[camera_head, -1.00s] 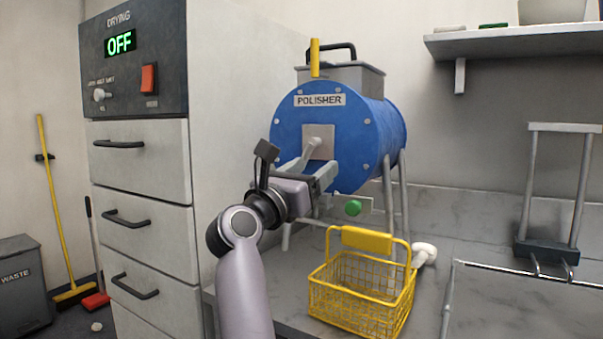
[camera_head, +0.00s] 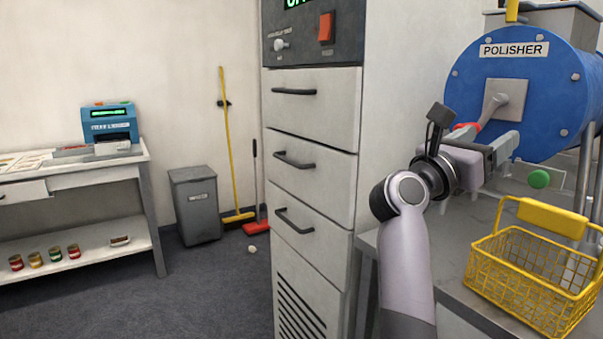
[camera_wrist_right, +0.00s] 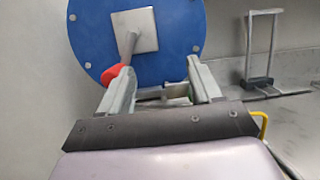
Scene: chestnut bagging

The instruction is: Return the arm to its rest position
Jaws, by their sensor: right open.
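My right gripper (camera_head: 488,137) is open and empty in front of the blue polisher (camera_head: 540,75). Its two fingers point toward the drum face. In the right wrist view the gripper (camera_wrist_right: 160,80) has its fingers spread apart. The polisher's lever (camera_wrist_right: 130,45) has a red grip (camera_wrist_right: 113,73) that shows just beyond the left finger. I cannot tell whether they touch. My right arm (camera_head: 405,250) rises from the bottom of the head view. My left gripper is not in view.
A yellow wire basket (camera_head: 533,285) stands on the counter right of my arm. A drawer cabinet (camera_head: 310,110) is close on the left. Farther left are a grey bin (camera_head: 195,205), a broom (camera_head: 228,150) and a bench (camera_head: 85,180). The floor before them is mostly clear.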

